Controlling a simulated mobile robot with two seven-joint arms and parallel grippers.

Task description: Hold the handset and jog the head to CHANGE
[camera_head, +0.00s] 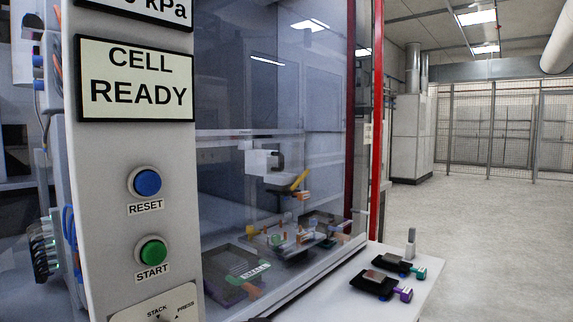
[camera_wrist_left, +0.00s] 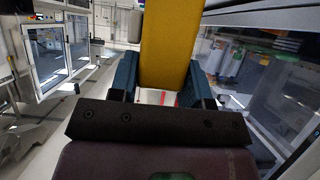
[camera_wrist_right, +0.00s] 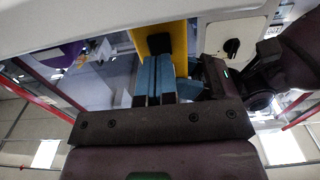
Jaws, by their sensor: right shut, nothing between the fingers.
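The yellow handset (camera_wrist_left: 165,45) stands between the fingers of my left gripper (camera_wrist_left: 165,80) in the left wrist view, and both blue fingers appear to press its sides. In the right wrist view the yellow handset (camera_wrist_right: 178,45) carries a black pad or button (camera_wrist_right: 159,43). My right gripper (camera_wrist_right: 153,62) is shut and empty, its fingertips just in front of the handset beside that pad; I cannot tell whether they touch. The head (camera_head: 264,160), a white and dark block, hangs behind the cell's glass in the head view. No CHANGE mark is readable. Neither gripper shows in the head view.
The control post has a CELL READY display (camera_head: 137,79), a blue RESET button (camera_head: 147,182), a green START button (camera_head: 152,251) and a STACK/PRESS selector, whose black knob (camera_wrist_right: 232,47) is near my right gripper. Small black trays (camera_head: 374,284) lie on the shelf at right. Open floor lies beyond.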

